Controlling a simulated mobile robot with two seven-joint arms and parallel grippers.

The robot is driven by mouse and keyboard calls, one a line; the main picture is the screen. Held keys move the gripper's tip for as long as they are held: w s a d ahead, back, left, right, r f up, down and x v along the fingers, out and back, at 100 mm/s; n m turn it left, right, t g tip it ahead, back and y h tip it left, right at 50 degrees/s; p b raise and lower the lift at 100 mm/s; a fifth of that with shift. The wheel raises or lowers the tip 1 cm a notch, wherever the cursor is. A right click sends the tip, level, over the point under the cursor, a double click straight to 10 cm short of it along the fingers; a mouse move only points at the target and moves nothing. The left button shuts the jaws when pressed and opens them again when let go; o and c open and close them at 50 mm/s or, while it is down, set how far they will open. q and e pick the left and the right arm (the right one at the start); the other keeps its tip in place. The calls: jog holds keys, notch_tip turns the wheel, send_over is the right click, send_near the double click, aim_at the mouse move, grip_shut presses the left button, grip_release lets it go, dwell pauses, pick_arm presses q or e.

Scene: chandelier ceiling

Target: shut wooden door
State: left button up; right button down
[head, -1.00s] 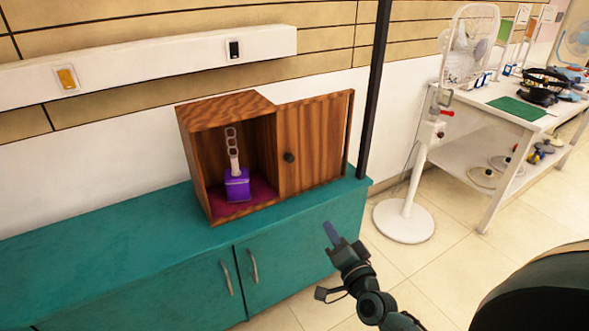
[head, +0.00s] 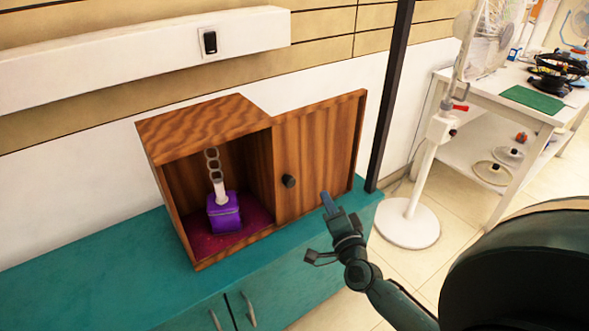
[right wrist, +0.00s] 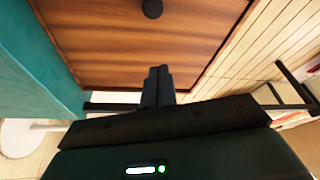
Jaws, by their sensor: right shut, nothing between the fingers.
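The wooden door (head: 318,148) stands wide open on the right side of a small wooden box (head: 205,125). Its dark round knob (head: 289,181) faces me. In the right wrist view the door (right wrist: 140,45) fills the upper middle, with the knob (right wrist: 152,8) at the top edge. My right gripper (head: 329,203) is shut and empty, in front of the door's lower part, right of and below the knob. In the right wrist view its fingers (right wrist: 158,85) are together and overlap the door's edge in the picture; I cannot tell if they touch it. My left gripper is not in view.
A purple padlock-like object (head: 223,212) stands inside the box on a dark red base. The box rests on a teal cabinet (head: 90,270). A black post (head: 390,95) rises just right of the door. A white stand fan (head: 412,222) stands farther right.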

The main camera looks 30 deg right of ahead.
aim_at(295, 169)
jog(key=x, duration=0.9)
jog(key=shift+w+d+b, duration=0.1)
jog(key=shift+b, duration=0.2)
jog(key=a, duration=0.1)
jog(key=a+f, duration=0.1)
jog(key=shift+w+a, duration=0.25)
jog(key=shift+a, duration=0.05)
jog(key=shift+a+f, duration=0.2)
jog(key=shift+a, duration=0.25)
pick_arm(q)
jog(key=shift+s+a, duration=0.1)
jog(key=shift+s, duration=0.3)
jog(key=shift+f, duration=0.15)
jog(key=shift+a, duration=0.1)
pick_arm(e)
jog(key=shift+a, duration=0.15)
